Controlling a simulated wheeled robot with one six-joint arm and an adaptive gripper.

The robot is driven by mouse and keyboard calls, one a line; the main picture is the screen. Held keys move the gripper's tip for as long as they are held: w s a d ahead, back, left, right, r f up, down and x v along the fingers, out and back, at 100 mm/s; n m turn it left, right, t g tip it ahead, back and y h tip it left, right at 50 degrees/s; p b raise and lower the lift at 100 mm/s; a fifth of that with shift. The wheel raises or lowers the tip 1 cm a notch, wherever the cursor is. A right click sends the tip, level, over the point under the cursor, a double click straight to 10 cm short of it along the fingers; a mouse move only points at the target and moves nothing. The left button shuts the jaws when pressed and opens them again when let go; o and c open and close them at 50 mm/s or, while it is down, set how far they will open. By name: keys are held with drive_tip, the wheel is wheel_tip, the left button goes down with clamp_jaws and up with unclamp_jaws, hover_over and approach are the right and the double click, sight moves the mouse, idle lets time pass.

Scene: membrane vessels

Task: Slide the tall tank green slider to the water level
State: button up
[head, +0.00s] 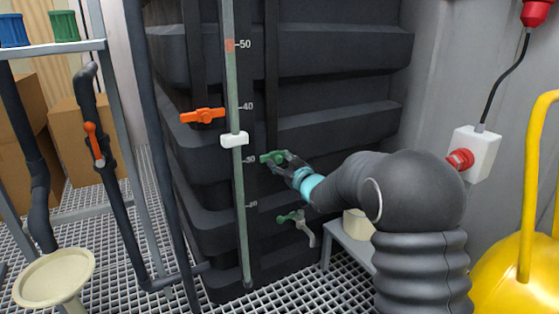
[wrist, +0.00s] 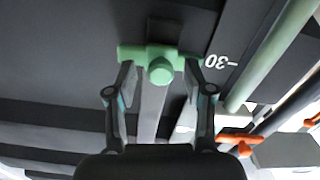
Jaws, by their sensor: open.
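The green slider (head: 270,157) is a small green piece with a round knob on the front of the tall dark tank (head: 330,75), beside the 30 mark. In the wrist view the green slider (wrist: 160,68) has a crossbar and lies between my fingertips. My gripper (head: 287,160) is open around it; in the wrist view my gripper (wrist: 158,75) has one finger on each side, and I cannot tell whether they touch. The pale green sight tube (head: 237,185) stands left of the slider, with a white block (head: 234,139) on it. I cannot make out a clear water level.
An orange handle (head: 203,115) sits left of the tube. A green-handled tap (head: 290,216) is below my gripper. Pipes and a cream funnel (head: 55,278) stand at left.

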drive_tip(key=shift+x, duration=0.85)
